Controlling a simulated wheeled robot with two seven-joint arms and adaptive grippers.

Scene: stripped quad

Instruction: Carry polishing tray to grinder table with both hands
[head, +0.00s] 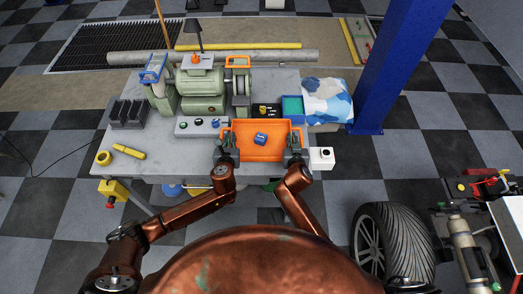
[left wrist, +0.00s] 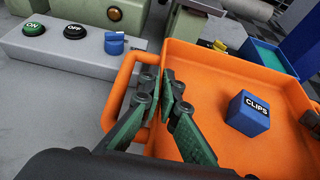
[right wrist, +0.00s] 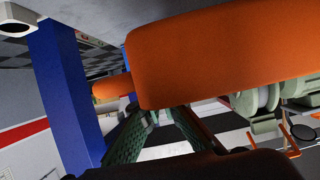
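The orange polishing tray (head: 240,151), with a small blue CLIPS box (head: 260,138) in it, is at the front edge of the grinder table (head: 192,160). Whether it rests there or hangs just above it is unclear. My left gripper (head: 226,156) is at the tray's left end. In the left wrist view its fingers (left wrist: 160,88) are closed around the tray's end by the loop handle (left wrist: 117,95). My right gripper (head: 294,153) is at the right end. In the right wrist view the tray (right wrist: 220,55) hides its fingertips, so its grip is unclear.
The green bench grinder (head: 203,88) and grey switch panel (head: 201,127) stand behind the tray. A teal bin (head: 292,106) and blue-white cloth (head: 327,100) lie to the right. A white box (head: 321,158) is close by my right gripper. A blue column (head: 397,60) rises further right.

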